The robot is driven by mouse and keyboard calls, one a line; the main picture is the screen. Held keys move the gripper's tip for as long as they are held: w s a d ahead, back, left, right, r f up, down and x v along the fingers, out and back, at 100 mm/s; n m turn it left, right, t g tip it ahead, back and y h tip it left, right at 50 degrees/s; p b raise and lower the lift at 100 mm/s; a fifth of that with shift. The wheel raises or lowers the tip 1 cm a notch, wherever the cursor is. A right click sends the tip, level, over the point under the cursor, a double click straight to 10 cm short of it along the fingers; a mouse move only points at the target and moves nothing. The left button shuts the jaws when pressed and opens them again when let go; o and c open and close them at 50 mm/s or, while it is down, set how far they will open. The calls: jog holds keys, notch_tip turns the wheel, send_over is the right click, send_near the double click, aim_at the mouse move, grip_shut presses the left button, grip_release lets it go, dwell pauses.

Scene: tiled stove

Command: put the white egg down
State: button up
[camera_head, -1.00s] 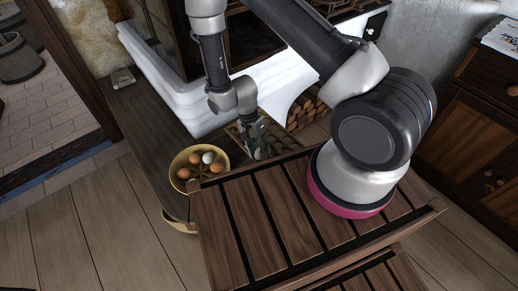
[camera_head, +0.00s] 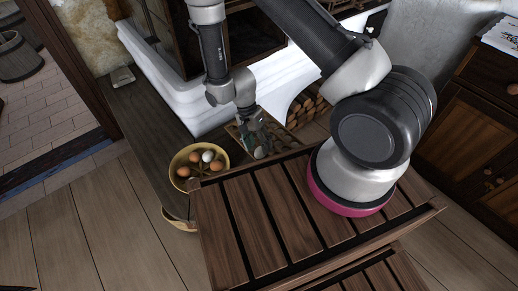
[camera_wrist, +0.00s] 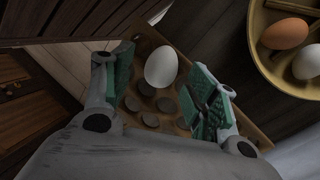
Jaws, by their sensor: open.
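The white egg (camera_wrist: 161,66) stands at one end of a brown egg tray (camera_wrist: 147,46) with round hollows. Whether it sits fully in a hollow I cannot tell. My gripper (camera_wrist: 164,78) is open, its green-padded fingers on either side of the egg with visible gaps. In the head view my gripper (camera_head: 257,140) is low over the tray (camera_head: 232,131), and I cannot clearly make out the egg there.
A yellow bowl (camera_head: 173,170) with brown and white eggs stands left of the tray on the dark bench (camera_head: 150,120); it also shows in the wrist view (camera_wrist: 256,55). A slatted wooden surface (camera_head: 240,215) lies in front. Firewood (camera_head: 305,107) is stacked behind.

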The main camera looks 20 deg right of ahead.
jog(key=w+d+r+n+t, duration=0.1)
jog(key=w+r, duration=0.2)
jog(key=r, duration=0.8)
jog(key=w+d+r+n, duration=0.1)
jog(key=w+r, duration=0.2)
jog(key=r, duration=0.7)
jog(key=s+d+r+n+t+y, duration=0.1)
jog(key=s+d+r, duration=0.15)
jog(key=r, duration=0.45)
jog(key=s+d+r+n+t+y, duration=0.1)
jog(key=d+r+n+t, duration=0.15)
jog(key=r, duration=0.45)
jog(key=s+d+r+n+t, duration=0.1)
jog(key=s+d+r+n, duration=0.1)
jog(key=s+d+r, duration=0.2)
jog(key=s+d+r+n+t, duration=0.2)
jog(key=s+d+r, duration=0.2)
jog(key=s+r, duration=0.5)
jog(key=shift+s+d+r+n+h, duration=0.25)
jog(key=shift+s+d+n+h, duration=0.1)
jog(key=shift+s, duration=0.65)
